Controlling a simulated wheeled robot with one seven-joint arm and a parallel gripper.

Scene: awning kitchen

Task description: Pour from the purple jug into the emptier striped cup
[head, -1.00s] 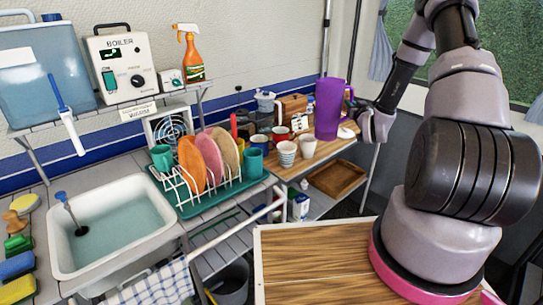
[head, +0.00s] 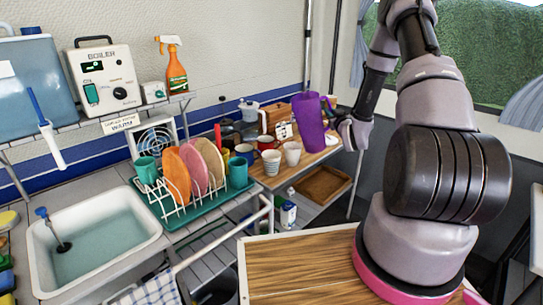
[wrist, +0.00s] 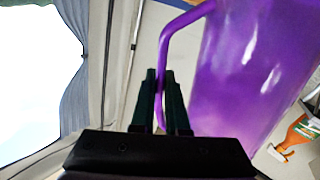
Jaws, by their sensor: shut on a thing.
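The purple jug (head: 309,124) is tilted, its top leaning left, just right of two pale striped cups at the wooden counter's end. My gripper (head: 335,118) is shut on its handle, on the jug's right side. In the wrist view, the fingers (wrist: 160,100) close around the purple handle (wrist: 166,52), and the jug's body (wrist: 238,80) fills the right side. The left striped cup (head: 272,162) and the right striped cup (head: 292,153) stand upright side by side. Their fill levels are too small to tell. I see no stream of liquid.
A red mug (head: 266,143), a teal mug (head: 245,152) and other kitchenware crowd behind and left of the cups. A dish rack (head: 205,205) with plates stands further left. A wooden tray (head: 323,186) lies on the shelf below. A wooden tabletop (head: 290,262) is clear in front.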

